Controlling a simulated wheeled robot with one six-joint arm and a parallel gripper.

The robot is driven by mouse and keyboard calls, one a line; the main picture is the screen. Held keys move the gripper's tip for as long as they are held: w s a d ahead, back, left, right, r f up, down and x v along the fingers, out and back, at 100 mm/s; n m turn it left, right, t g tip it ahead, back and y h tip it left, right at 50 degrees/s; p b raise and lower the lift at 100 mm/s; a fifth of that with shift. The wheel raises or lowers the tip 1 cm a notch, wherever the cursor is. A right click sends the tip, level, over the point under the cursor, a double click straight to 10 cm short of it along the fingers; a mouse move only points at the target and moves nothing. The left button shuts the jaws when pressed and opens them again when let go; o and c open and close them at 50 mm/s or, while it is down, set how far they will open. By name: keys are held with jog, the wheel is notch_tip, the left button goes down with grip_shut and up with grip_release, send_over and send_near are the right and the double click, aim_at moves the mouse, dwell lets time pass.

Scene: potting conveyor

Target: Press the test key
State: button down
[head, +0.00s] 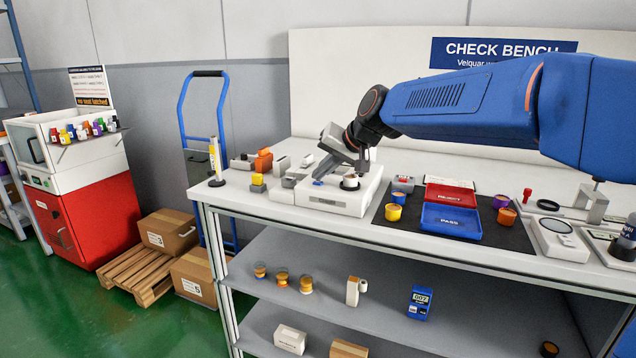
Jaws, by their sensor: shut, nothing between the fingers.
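A white test device (345,203) sits on the bench top, left of the dark mat. A small blue patch (318,183) shows on its left part; it may be the test key, but no label is legible. A dark round part (350,183) stands in a ring on the device. My gripper (323,174) is shut and empty, angled down over the device's left part, with its tips close to the blue patch. I cannot tell whether they touch it. My gripper and wrist hide part of the device.
A blue PASS tray (451,221) and a red REJECT tray (450,196) lie on the dark mat (405,230), with small coloured pots beside them.

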aim_at(321, 185)
dwell(0.6)
jog(key=shift+r, duration=0.7)
notch_tip(321, 185, up, 5)
dwell(0.5)
jog(key=shift+d, duration=0.1)
dwell(0.4)
